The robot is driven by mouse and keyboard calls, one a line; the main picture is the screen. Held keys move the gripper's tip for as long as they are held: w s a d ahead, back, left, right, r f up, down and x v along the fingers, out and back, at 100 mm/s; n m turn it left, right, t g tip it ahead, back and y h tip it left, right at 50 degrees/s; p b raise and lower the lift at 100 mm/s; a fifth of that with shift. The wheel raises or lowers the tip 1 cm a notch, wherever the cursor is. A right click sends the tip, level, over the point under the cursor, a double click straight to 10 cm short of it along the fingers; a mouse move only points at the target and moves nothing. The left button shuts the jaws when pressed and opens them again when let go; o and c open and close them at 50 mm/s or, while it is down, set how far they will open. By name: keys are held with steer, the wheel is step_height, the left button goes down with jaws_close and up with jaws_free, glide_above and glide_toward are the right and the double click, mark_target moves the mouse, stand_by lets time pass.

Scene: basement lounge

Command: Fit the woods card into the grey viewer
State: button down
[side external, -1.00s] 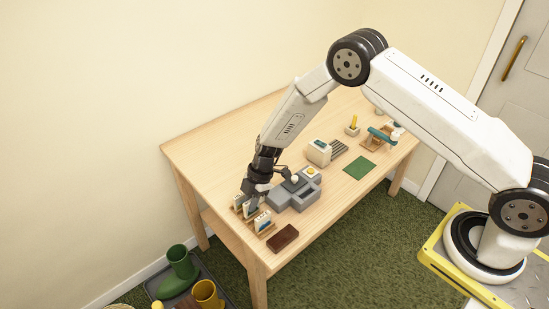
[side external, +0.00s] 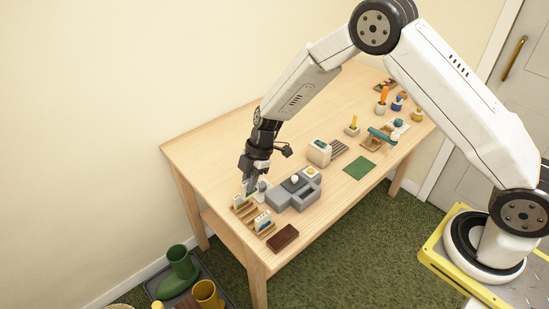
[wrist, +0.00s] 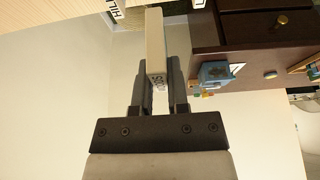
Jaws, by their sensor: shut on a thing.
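My gripper (wrist: 157,85) is shut on a pale, upright slab, the woods card (wrist: 155,42). In the side view my gripper (side external: 249,185) is just above the wooden card rack (side external: 249,224), with the card mostly hidden by the fingers. The grey viewer (side external: 283,199) stands on the table just right of the rack, apart from the gripper. It has a white knob and a yellow button on top.
A dark brown block (side external: 283,237) lies in front of the viewer. A cream box (side external: 319,152), a green mat (side external: 360,164) and small items stand farther right. The table's back left is clear.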

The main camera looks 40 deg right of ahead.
steer(key=shift+d, duration=0.1)
stand_by(0.3)
steer(key=shift+s+d+r, duration=0.1)
steer(key=shift+s+d, duration=0.2)
steer(key=shift+d, duration=0.2)
steer(key=s+d+r, duration=0.2)
steer(key=s+d, duration=0.5)
steer(key=s, duration=0.3)
steer(key=s+d+r, duration=0.2)
steer(key=s+d, duration=0.5)
steer(key=s, duration=0.2)
steer(key=shift+s, duration=0.35)
steer(key=shift+w+d, duration=0.1)
steer(key=shift+w, duration=0.05)
steer(key=w+f, duration=0.3)
steer(key=w, duration=0.1)
steer(key=w+f, duration=0.2)
steer(key=w, duration=0.2)
steer(key=w+f, duration=0.3)
steer(key=w, duration=0.1)
steer(key=shift+w+d+f, duration=0.25)
steer(key=shift+d+f, duration=0.05)
steer(key=shift+w+f, duration=0.35)
